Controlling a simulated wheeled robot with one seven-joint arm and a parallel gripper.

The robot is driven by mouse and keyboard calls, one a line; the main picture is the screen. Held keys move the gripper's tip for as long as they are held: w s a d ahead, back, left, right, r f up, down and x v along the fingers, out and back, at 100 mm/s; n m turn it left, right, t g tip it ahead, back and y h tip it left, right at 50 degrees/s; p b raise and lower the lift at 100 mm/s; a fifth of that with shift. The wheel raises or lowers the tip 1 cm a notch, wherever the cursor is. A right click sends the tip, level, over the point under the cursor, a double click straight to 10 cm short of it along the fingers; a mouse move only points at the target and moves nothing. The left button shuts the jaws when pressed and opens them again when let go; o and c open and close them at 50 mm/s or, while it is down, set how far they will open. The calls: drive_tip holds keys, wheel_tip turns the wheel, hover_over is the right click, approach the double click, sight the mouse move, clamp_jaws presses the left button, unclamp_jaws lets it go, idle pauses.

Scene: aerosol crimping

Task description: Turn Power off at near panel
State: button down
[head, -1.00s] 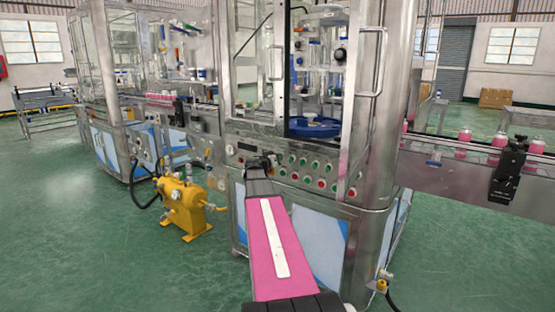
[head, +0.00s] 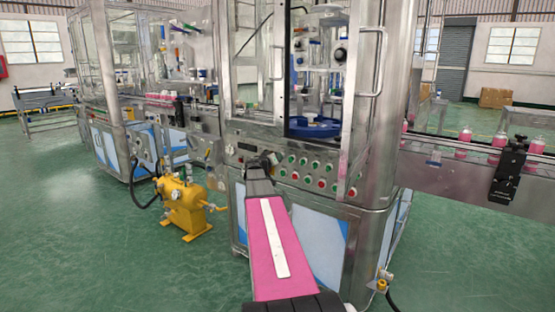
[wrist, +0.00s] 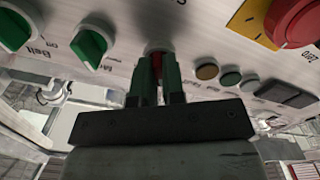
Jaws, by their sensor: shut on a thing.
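The near panel (head: 318,172) is on the front of the nearest machine, with rows of green and red controls. My pink arm reaches to its left part, and my gripper (head: 268,160) is against it there. In the wrist view my gripper (wrist: 157,85) is shut on a small red knob (wrist: 157,62), with a dark green finger on each side. The knob is mostly hidden between the fingers, and I cannot read a Power label by it. Its exact angle is not clear.
To its left in the wrist view are green switches (wrist: 92,47) with "on" marks. To its right are small round buttons (wrist: 207,72) and a large red button (wrist: 295,18) on yellow. A yellow pump (head: 184,205) stands on the floor left of my arm.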

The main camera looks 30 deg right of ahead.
drive_tip(key=c, duration=1.2)
unclamp_jaws()
drive_tip(key=v, duration=1)
drive_tip(key=shift+s+a+f, duration=0.1)
drive_tip(key=shift+s+a, duration=0.1)
drive_tip(key=shift+a, duration=0.15)
drive_tip(key=s+a+f+n+g+y, duration=0.2)
drive_tip(key=s+a+f+y, duration=0.25)
drive_tip(key=a+f, duration=0.45)
drive_tip(key=s+a+f+n+g+y, duration=0.1)
drive_tip(key=s+a+f+g+y, duration=0.1)
drive_tip(key=s+a+f+y, duration=0.65)
drive_tip(key=s+a+f+n+g+y, duration=0.1)
drive_tip(key=s+a+f, duration=0.1)
drive_tip(key=a+f, duration=0.2)
drive_tip(key=s+a+f+n+g+y, duration=0.1)
drive_tip(key=s+a+f+n, duration=0.1)
drive_tip(key=a, duration=0.5)
drive_tip(key=s+a+f+n+y, duration=0.1)
drive_tip(key=s+a+f, duration=0.2)
drive_tip(key=a+f, duration=0.3)
drive_tip(key=shift+s+f+g+y, duration=0.2)
drive_tip(key=shift+s+g+y, duration=0.1)
drive_tip(key=shift+s+g, duration=0.1)
